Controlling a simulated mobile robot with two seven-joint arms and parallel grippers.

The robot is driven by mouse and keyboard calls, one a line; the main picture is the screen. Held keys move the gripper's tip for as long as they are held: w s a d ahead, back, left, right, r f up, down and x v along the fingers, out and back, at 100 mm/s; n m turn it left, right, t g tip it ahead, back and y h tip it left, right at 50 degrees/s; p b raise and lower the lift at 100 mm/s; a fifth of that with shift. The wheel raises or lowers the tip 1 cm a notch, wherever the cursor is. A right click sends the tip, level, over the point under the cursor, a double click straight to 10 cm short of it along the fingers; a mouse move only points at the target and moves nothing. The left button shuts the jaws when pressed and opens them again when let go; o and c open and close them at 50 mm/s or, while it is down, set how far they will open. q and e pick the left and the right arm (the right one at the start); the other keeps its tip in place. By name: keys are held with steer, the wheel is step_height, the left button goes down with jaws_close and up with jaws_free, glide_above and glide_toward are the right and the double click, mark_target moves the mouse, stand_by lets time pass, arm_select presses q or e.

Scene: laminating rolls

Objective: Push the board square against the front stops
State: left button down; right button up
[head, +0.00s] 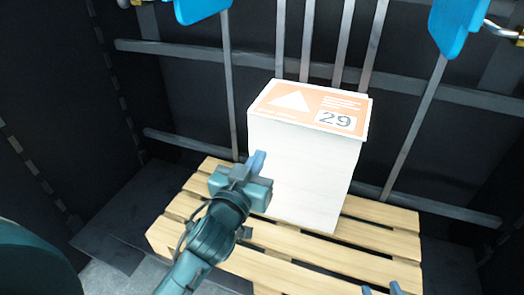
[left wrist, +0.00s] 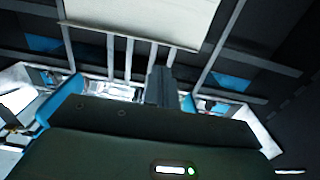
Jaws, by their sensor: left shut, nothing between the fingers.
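A tall white block-like stack (head: 305,170) stands upright on a wooden pallet. An orange and white printed board (head: 300,105), marked with a triangle and "29", lies on its top. My left gripper (head: 258,160) is shut and empty at the stack's near left side; I cannot tell if it touches. In the left wrist view, the shut fingers (left wrist: 161,86) point towards a pale panel (left wrist: 145,18) and vertical bars. My right gripper (head: 382,290) shows only as two separated fingertips at the bottom edge, with nothing seen between them. Which parts are the front stops is unclear.
The slatted pallet (head: 190,220) has bare room left and right of the stack. Blue parts (head: 455,25) hang at the top. A dark wall (head: 60,110) closes the left side.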

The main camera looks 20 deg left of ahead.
mark_target(282, 118)
arm_select(q)
steer(key=shift+w+d+b, duration=0.2)
steer(key=shift+w+b, duration=0.25)
steer(key=shift+w, duration=5.3)
arm_select(e)
steer(key=shift+a+t, duration=0.1)
steer(key=shift+t, duration=0.3)
steer(key=shift+r, duration=0.15)
arm_select(q)
steer(key=shift+w, duration=0.1)
